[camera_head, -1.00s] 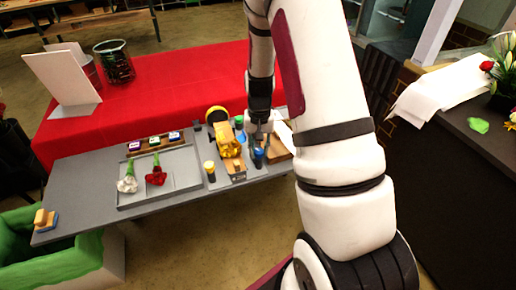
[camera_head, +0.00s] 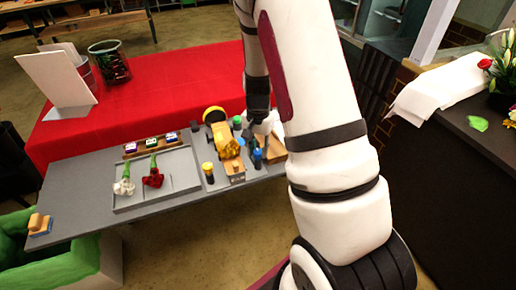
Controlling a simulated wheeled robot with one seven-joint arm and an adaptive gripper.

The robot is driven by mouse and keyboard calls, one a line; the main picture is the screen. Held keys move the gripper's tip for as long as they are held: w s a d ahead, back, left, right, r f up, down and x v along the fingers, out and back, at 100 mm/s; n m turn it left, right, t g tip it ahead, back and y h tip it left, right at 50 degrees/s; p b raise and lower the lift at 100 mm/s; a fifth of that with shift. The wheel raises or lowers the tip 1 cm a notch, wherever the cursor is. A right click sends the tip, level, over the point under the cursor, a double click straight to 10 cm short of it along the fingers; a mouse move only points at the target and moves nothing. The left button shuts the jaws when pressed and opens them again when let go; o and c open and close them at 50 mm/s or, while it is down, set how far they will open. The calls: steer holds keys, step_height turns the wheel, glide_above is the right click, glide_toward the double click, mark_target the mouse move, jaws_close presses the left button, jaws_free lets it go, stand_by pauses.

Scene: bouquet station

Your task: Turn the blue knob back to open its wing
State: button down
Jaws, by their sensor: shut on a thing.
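The blue knob (camera_head: 257,154) stands upright at the right part of the grey table, just right of a yellow device (camera_head: 227,142). My gripper (camera_head: 259,143) reaches down from above and is shut on the blue knob; the fingers are small and partly merge with dark parts around them. The knob's wing cannot be made out clearly at this size. A green knob (camera_head: 237,122) stands behind the yellow device and a yellow knob (camera_head: 208,168) stands to its left.
A grey tray (camera_head: 128,202) holds a white flower (camera_head: 123,187) and a red flower (camera_head: 153,180). A brown wooden block (camera_head: 272,147) lies close to the right of my gripper. A red-covered table (camera_head: 165,92) stands behind. The table's left part is mostly clear.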

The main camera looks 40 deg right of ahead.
mark_target(258, 151)
steer(key=c, duration=1.3)
jaws_free()
step_height(258, 151, up, 12)
